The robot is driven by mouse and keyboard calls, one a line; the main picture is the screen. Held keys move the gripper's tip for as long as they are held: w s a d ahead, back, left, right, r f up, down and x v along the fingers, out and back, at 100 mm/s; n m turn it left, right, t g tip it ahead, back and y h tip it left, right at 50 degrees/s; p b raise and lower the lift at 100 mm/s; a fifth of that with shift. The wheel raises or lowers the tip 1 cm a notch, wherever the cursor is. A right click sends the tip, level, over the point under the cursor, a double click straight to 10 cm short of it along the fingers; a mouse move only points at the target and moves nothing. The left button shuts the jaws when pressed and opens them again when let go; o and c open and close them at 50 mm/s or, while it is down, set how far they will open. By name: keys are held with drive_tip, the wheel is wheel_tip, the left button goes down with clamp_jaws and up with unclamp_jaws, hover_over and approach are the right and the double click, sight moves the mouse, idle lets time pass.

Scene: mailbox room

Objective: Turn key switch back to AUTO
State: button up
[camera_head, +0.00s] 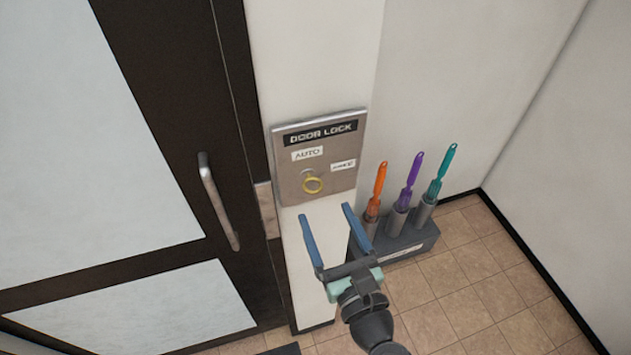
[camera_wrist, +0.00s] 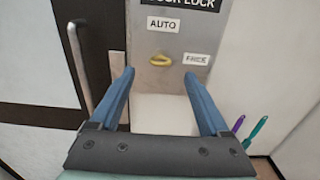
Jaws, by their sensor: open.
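The key switch (camera_head: 313,184) is a yellow ring-shaped key on a grey metal plate (camera_head: 343,181) headed DOOR LOCK, fixed to the white wall. An AUTO label (camera_head: 307,153) is above the key and a second label (camera_head: 343,165) is to its upper right; the wrist view reads it as FREE (camera_wrist: 196,59). In the wrist view the key (camera_wrist: 160,60) looks turned sideways, its bow lying roughly level. My gripper (camera_head: 324,211) is open and empty, its blue fingers just below the plate. In the wrist view the fingertips (camera_wrist: 159,72) stand either side of the key, apart from it.
A dark-framed door (camera_head: 130,130) with pale panels and a metal handle (camera_head: 219,203) is left of the plate. A grey holder (camera_head: 398,238) with orange, purple and teal-handled brushes stands on the tiled floor at right. Open floor (camera_head: 485,290) lies right of my arm.

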sight(316, 192)
drive_tip(key=p+x, duration=0.1)
drive_tip(key=x, duration=0.6)
clamp_jaws()
idle(0.3)
